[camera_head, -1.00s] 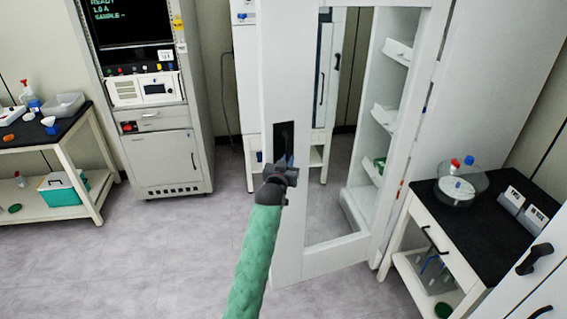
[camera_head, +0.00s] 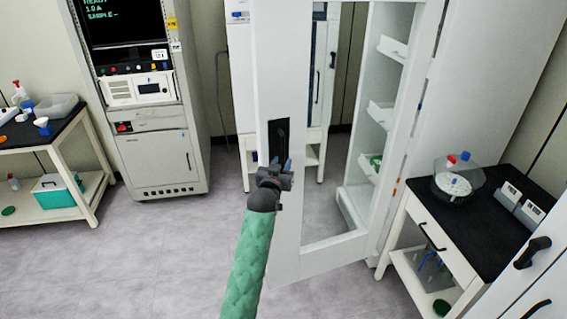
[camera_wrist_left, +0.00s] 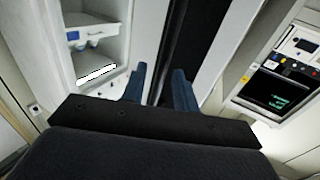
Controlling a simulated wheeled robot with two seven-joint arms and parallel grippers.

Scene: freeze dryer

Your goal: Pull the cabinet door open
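The cabinet door (camera_head: 287,225) is a white frame around a glass pane and stands ajar, swung away from the tall white cabinet (camera_head: 485,85). A tall black handle recess (camera_head: 279,135) is set in its left stile. My left gripper (camera_head: 281,164) is just below and in front of this recess, fingers pointing up and away. In the left wrist view its two blue fingers (camera_wrist_left: 160,88) stand apart, with a dark strip (camera_wrist_left: 178,45) of the door showing beyond the gap. Nothing is clearly gripped; contact with the recess cannot be told. My right gripper is not in view.
White shelves (camera_head: 381,115) show behind the door. A black-topped side table (camera_head: 497,235) stands close on the right, with a clear bowl (camera_head: 456,182). An instrument rack (camera_head: 157,160) and a bench (camera_head: 75,120) stand at the left. The grey floor (camera_head: 170,260) is clear.

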